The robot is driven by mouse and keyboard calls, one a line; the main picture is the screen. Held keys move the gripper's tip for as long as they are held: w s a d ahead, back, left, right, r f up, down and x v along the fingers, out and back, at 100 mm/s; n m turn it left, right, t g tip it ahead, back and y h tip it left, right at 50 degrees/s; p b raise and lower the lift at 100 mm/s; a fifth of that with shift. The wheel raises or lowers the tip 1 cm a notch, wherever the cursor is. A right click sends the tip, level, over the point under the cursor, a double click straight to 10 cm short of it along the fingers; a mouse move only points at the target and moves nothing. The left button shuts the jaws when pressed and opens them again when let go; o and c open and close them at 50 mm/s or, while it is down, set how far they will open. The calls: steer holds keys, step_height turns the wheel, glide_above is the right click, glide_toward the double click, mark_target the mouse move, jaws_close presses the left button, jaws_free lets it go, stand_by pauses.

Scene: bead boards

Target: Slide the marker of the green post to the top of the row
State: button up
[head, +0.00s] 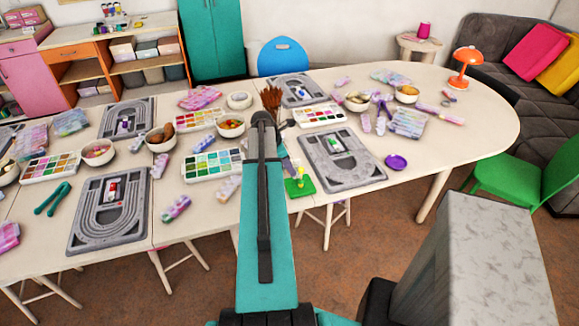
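Several grey bead boards with curved grooves lie on the long cream table. The right board (341,162) carries a small green and white piece (334,143) near its upper middle. It may be the marker of the green post, but it is too small to tell. The other boards carry a red and white piece (111,190), a purple one (124,123) and a blue one (301,91). A bright green square (299,186) with a small yellow shape lies at the table's front edge, left of the right board.
Paint palettes (213,166), bowls (231,127), brushes (271,98) and bead packs crowd the table (455,143). A purple dish (396,162) sits right of the right board. The table's right end is mostly clear. A green chair (520,173) stands beyond it.

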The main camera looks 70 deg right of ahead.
steer(key=b+v, duration=0.3)
steer(key=v, duration=1)
steer(key=shift+r, duration=0.3)
steer(key=shift+a, duration=0.1)
stand_by(0.5)
